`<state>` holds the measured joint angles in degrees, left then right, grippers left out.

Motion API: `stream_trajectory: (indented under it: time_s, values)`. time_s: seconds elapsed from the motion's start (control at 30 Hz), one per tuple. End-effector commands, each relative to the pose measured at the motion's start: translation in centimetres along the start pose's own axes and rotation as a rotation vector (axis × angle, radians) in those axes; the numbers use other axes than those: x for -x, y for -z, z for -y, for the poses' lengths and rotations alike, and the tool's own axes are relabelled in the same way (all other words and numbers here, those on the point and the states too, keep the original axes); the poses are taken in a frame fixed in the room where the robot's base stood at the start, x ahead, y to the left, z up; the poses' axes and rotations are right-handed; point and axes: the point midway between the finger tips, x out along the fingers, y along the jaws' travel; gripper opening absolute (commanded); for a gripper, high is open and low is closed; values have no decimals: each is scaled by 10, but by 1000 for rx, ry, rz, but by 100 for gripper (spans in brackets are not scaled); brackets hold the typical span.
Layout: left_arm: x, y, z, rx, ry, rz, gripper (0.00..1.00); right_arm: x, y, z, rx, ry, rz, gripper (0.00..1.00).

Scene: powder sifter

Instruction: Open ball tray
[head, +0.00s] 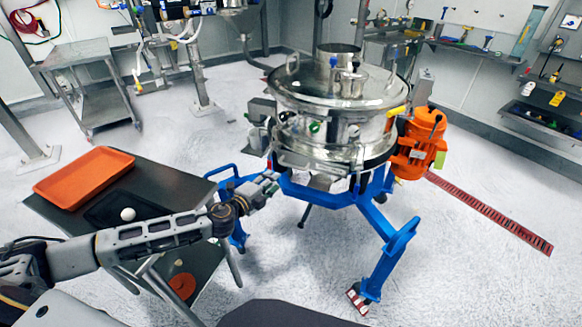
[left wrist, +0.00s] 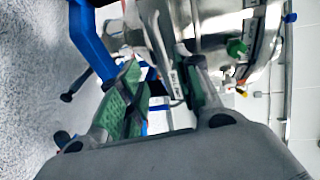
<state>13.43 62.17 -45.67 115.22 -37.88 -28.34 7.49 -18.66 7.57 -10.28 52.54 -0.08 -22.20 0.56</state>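The silver powder sifter (head: 335,110) stands on a blue frame. A flat metal piece that looks like the ball tray's front (head: 322,182) sits low on the near side of the drum. My left gripper (head: 270,183) is just left of this piece. In the left wrist view the fingers of my left gripper (left wrist: 160,62) are spread, with green pads. A labelled metal part (left wrist: 176,85) shows between or behind them; I cannot tell if they touch it. My right gripper is not in view.
A dark table (head: 165,185) at the left holds an orange tray (head: 84,177), a black tray and a white ball (head: 127,214). An orange motor (head: 418,143) is on the sifter's right. Blue legs (head: 385,240) spread over the floor.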

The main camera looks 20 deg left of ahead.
Motion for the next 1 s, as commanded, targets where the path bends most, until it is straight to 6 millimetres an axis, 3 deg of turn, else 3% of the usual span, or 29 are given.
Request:
stream_trajectory:
  time_s: [0.37, 1.0]
  values:
    - [-19, 0, 1, 1, 1, 1, 34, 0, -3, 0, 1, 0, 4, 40]
    - [-68, 0, 1, 1, 1, 1, 34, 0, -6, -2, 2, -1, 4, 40]
